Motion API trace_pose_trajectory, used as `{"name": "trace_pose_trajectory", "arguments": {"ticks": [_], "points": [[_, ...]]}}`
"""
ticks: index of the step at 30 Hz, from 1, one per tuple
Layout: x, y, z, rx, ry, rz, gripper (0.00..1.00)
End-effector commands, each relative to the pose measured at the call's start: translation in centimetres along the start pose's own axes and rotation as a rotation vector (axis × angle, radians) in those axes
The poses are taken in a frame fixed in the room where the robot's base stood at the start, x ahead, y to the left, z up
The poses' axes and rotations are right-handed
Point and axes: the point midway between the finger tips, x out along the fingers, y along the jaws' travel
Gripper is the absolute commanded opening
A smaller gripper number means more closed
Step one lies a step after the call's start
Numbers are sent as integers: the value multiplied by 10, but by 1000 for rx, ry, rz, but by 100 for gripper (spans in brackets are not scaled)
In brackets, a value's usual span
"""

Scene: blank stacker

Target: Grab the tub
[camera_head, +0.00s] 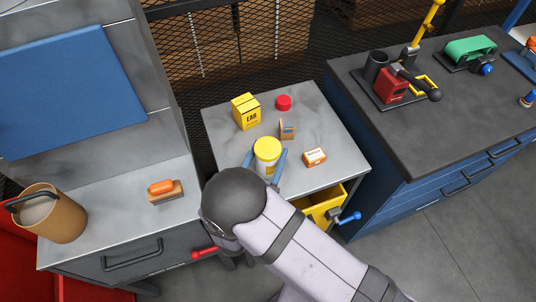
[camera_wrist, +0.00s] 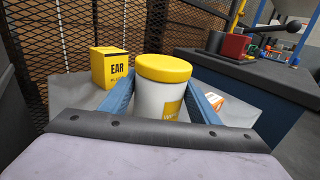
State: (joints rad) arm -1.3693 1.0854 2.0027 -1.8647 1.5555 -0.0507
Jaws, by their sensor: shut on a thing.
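The tub (camera_head: 267,153) is white with a yellow lid and stands upright near the front of the small grey table (camera_head: 222,128). In the wrist view the tub (camera_wrist: 160,95) fills the space between two blue fingers. My gripper (camera_head: 266,165) is shut on the tub, with one finger on each side of it. The wrist view also shows my gripper (camera_wrist: 160,103) around the tub. The tub's lower part is hidden by my gripper, so I cannot tell whether it touches the table.
A yellow EAR box (camera_head: 246,112), a red round item (camera_head: 284,102), a small tan item (camera_head: 287,129) and an orange-and-white box (camera_head: 314,157) lie around the tub. A brush (camera_head: 165,190) and a brown bucket (camera_head: 50,213) are left. A dark workbench (camera_head: 440,125) stands right.

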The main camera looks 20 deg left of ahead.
Motion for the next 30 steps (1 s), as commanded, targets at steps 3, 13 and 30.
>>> {"name": "trace_pose_trajectory", "arguments": {"ticks": [3,13,30], "points": [[0,0,6,2,-2,0,28],[0,0,45,5,-2,0,28],[0,0,97,0,-1,0,28]]}}
